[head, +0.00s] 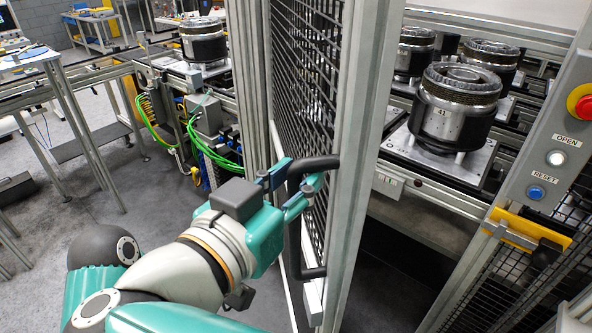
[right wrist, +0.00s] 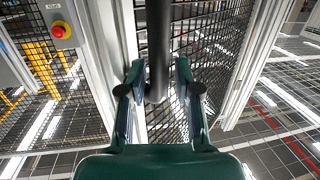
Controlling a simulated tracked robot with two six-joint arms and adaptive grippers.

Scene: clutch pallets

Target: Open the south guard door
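The guard door (head: 312,70) is a black mesh panel in a grey metal frame. It stands swung away from the control post, with an open gap between them in the head view. Its black bar handle (head: 294,235) is on the door's near side. My right gripper (head: 298,183) is at the upper part of the handle. In the right wrist view, the handle bar (right wrist: 158,45) runs between the two fingers (right wrist: 159,75). The fingers are apart, with a narrow gap seen beside the bar, so the gripper looks open around it. My left gripper is not seen.
A control post (head: 560,130) with a red stop button (head: 584,106) stands right of the gap. Behind it, clutch units (head: 455,105) sit on pallets (head: 440,158) on a conveyor. Another conveyor with green cables (head: 205,150) is left of the door. Grey floor lies at left.

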